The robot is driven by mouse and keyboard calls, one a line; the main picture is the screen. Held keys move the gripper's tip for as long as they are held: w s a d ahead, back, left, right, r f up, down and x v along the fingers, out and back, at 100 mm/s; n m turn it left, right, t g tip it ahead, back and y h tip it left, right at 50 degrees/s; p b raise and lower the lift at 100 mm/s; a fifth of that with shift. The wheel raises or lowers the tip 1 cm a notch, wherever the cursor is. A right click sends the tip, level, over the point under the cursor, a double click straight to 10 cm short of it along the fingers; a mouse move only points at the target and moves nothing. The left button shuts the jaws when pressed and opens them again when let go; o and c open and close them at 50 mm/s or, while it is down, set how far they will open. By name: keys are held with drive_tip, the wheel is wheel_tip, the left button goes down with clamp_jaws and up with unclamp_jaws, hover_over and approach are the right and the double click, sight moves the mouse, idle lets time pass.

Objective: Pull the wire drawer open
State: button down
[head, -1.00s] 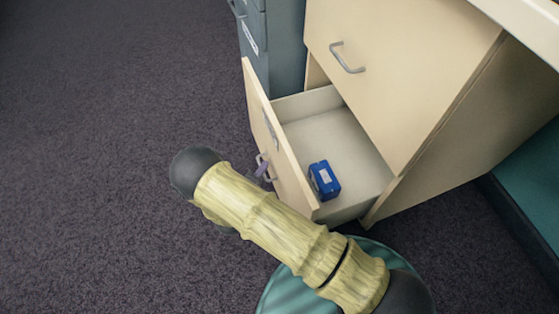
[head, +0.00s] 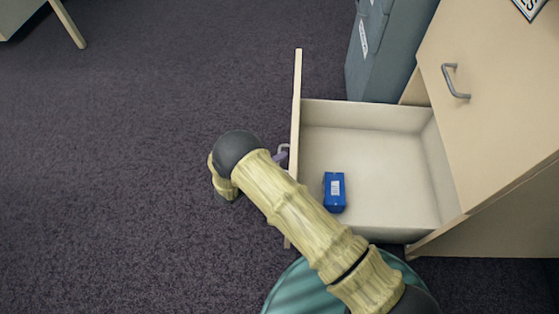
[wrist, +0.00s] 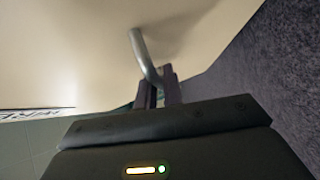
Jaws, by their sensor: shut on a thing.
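The drawer (head: 368,117) is pulled well out of the cream cabinet in the head view, with its tall front panel (head: 297,90) seen nearly edge-on. A small blue box (head: 334,192) lies inside it on the drawer floor. My gripper (head: 283,155) is at the outer side of the front panel, mostly hidden behind my arm. In the wrist view my gripper (wrist: 159,90) is shut on the drawer's metal bar handle (wrist: 145,55). The label on the front panel (wrist: 38,113) shows at the left, only partly in view.
The cream cabinet (head: 495,100) with an upper handle (head: 455,82) stands at the right. Dark carpet (head: 150,130) is clear to the left. A table leg (head: 68,24) shows at the top left.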

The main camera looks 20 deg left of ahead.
drive_tip(key=shift+a, duration=0.2)
drive_tip(key=c, duration=1.5)
unclamp_jaws()
drive_tip(key=p+v, duration=0.6)
drive_tip(key=v, duration=1.1)
drive_tip(key=shift+s+f, duration=0.1)
drive_tip(key=shift+s, duration=0.15)
drive_tip(key=shift+w, duration=0.1)
